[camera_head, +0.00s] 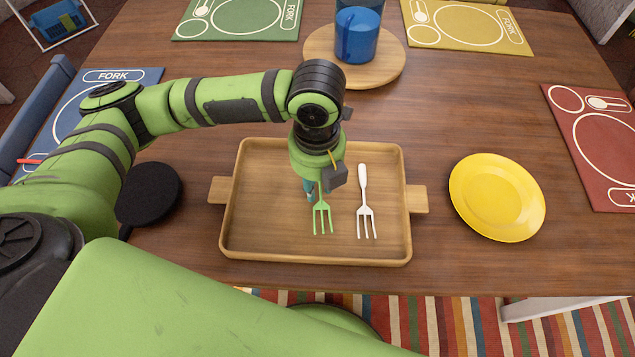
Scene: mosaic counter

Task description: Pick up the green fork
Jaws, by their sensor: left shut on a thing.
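The green fork (321,219) is in the wooden tray (260,243), tines toward the near side. My left gripper (312,192) points down over the tray and is shut on the green fork near its handle; the wrist hides the handle's upper end. I cannot tell whether the fork is raised off the tray floor. A white fork (364,205) lies just right of it in the same tray, apart from the gripper. My right gripper is not in view.
A yellow plate (497,196) is right of the tray. A round wooden board (391,66) with a blue cup (357,45) stands behind. Blue (62,118), green (238,18), yellow (469,26) and red (606,150) placemats line the table edges. A black round object (150,193) is left.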

